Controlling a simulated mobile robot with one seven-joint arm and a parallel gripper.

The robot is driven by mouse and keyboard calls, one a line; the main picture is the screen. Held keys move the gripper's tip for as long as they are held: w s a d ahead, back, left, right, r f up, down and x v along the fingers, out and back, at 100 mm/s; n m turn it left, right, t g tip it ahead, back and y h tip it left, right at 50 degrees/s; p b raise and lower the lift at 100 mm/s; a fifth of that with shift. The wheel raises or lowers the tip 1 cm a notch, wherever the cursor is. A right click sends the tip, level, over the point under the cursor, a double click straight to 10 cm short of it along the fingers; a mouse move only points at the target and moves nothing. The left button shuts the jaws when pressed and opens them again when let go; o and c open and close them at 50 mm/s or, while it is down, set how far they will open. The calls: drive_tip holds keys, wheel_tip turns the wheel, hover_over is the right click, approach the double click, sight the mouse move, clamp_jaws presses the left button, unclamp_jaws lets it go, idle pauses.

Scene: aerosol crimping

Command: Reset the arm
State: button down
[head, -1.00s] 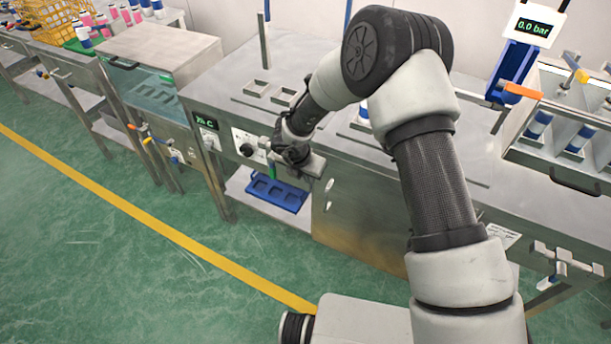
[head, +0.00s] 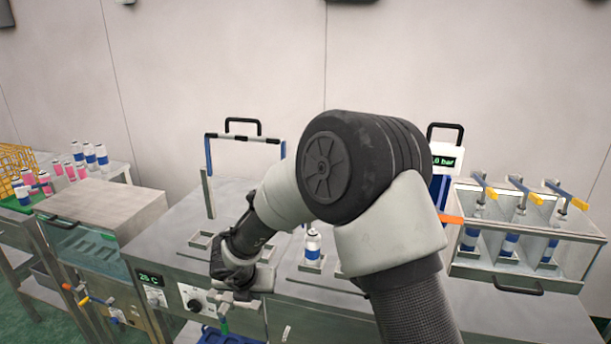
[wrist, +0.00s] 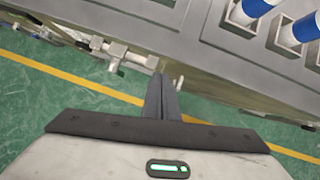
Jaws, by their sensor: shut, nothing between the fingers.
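My gripper (head: 232,297) is in front of the steel workbench, beside its front panel with the knob, in the head view. In the wrist view my gripper (wrist: 163,82) has its two dark fingers pressed together with nothing between them. They point past the bench's front edge, with green floor beneath. My arm crosses the head view and hides part of the bench top.
The steel bench (head: 180,225) has a display and a black knob (head: 193,304) on its front. A can (head: 312,247) stands on it. A lidded box (head: 100,215) stands left.

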drive_tip(key=w+d+r+n+t+y+p, duration=0.15)
drive_tip(key=r+n, duration=0.35)
drive_tip(key=r, duration=0.5)
drive_tip(key=w+d+r+n+t+y+p, duration=0.1)
drive_tip(key=w+r+n+t+y, duration=0.1)
drive_tip(key=r+n, duration=0.65)
drive_tip(key=s+d+r+n+y+p, duration=0.1)
drive_tip(key=s+d+r+n, duration=0.15)
drive_tip(key=r, duration=0.35)
drive_tip(key=s+d+r+n+y+p, duration=0.1)
drive_tip(key=s+r+n, duration=0.15)
drive_tip(key=r, duration=0.35)
drive_tip(key=s+d+r+n+g+h+p, duration=0.1)
drive_tip(key=s+d+n+h+p, duration=0.1)
drive_tip(key=s+d+n, duration=0.7)
drive_tip(key=s+d+r+n+g+h+p, duration=0.1)
drive_tip(key=s+d+r+n+g+h, duration=0.1)
drive_tip(key=s+d+n, duration=0.7)
drive_tip(key=s+d+h, duration=0.1)
drive_tip(key=s+d, duration=0.3)
drive_tip(key=s, duration=0.2)
drive_tip(key=shift+s+d+r+p, duration=0.15)
drive_tip(key=shift+s+r+p, duration=0.1)
drive_tip(key=shift+p, duration=0.1)
drive_tip(key=shift+d+g, duration=0.1)
drive_tip(key=shift+g, duration=0.15)
